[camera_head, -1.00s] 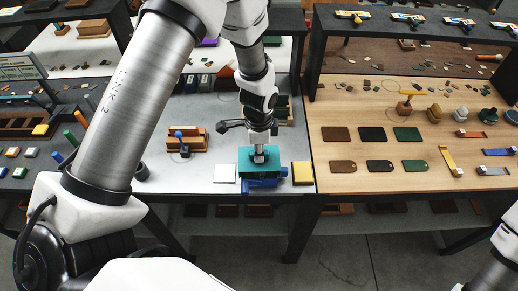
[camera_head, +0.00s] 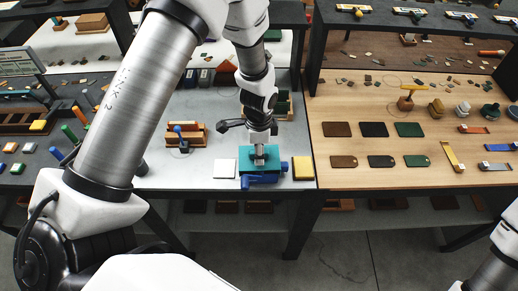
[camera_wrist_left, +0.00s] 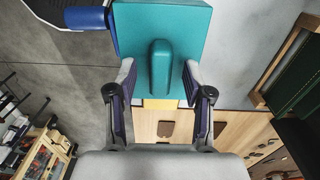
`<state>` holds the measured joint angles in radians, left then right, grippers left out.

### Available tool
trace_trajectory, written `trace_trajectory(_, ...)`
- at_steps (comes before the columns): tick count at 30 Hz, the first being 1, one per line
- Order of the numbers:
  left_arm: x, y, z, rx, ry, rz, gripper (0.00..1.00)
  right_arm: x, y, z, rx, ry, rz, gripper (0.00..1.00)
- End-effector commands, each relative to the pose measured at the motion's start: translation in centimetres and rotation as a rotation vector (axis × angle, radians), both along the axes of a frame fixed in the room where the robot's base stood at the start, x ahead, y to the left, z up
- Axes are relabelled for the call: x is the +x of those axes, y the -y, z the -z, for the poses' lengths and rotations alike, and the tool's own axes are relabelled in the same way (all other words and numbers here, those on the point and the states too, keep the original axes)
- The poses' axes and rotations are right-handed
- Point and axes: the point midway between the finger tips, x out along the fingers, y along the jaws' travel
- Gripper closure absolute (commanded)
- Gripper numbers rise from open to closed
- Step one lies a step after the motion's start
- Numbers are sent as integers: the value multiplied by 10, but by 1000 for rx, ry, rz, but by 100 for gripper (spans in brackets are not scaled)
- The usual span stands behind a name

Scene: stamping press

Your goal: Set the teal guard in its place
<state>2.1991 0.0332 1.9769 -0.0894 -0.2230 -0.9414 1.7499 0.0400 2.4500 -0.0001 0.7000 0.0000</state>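The teal guard (camera_head: 246,158) is a flat teal block at the front of the grey table, next to a blue part (camera_head: 262,180). In the left wrist view the guard (camera_wrist_left: 185,20) shows a raised rounded handle (camera_wrist_left: 160,68). My left gripper (camera_head: 260,160) is over the guard in the head view. In the left wrist view my left gripper (camera_wrist_left: 160,95) is open, with one finger on each side of the handle and gaps between. The blue part (camera_wrist_left: 88,17) shows at the guard's left edge there. My right gripper is out of view.
A white plate (camera_head: 225,168) lies left of the guard and a yellow block (camera_head: 302,168) lies right of it. A wooden holder (camera_head: 186,135) with a blue-handled tool stands behind left. The wooden table (camera_head: 330,175) on the right holds several coloured plates.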

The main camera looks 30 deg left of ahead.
Motion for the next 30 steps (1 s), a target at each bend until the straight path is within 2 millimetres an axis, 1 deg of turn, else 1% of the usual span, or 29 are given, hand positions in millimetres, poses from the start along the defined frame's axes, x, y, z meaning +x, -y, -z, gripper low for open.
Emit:
trace_trajectory(1, 0, 0, 0, 0, 0, 0, 49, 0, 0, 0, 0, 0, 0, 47)
trace_trajectory(2, 0, 0, 0, 0, 0, 0, 38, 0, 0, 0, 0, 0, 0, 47)
trace_trajectory(3, 0, 0, 0, 0, 0, 0, 32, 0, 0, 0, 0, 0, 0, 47)
trace_trajectory(11, 0, 0, 0, 0, 0, 0, 32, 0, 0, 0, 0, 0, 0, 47)
trace_trajectory(13, 0, 0, -5, 0, 0, 0, 32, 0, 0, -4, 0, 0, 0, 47)
trace_trajectory(20, 0, 0, -34, 0, 1, 0, 32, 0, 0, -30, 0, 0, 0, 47)
trace_trajectory(22, 1, 0, -38, -1, 3, 0, 32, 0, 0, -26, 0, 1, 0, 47)
trace_trajectory(30, 1, 0, -69, -1, 3, -1, 32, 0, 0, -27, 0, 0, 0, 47)
